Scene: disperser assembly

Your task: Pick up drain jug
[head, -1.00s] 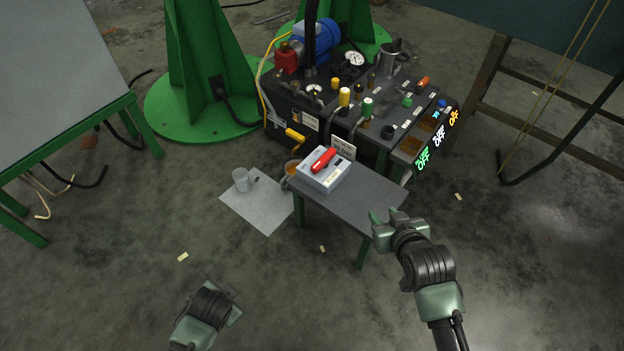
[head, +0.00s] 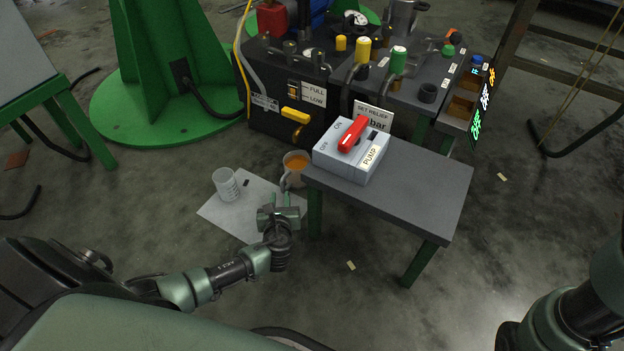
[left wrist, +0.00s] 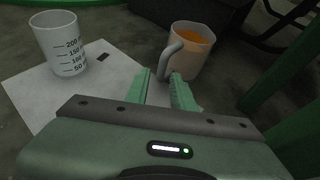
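The drain jug (head: 297,164) is a grey cup with a side handle and orange liquid inside. It stands upright on the floor by the left end of the small table, below a yellow-handled valve. It also shows in the left wrist view (left wrist: 193,52), its handle (left wrist: 169,62) toward me. My left gripper (head: 279,203) is just in front of the jug, low over the paper sheet.
A clear graduated beaker (head: 226,184) stands on a white sheet (head: 222,211) left of the jug. The small table (head: 425,190) carries a pump switch box (head: 350,160) with a red lever. The hydraulic unit (head: 262,120) stands behind. The floor in front is clear.

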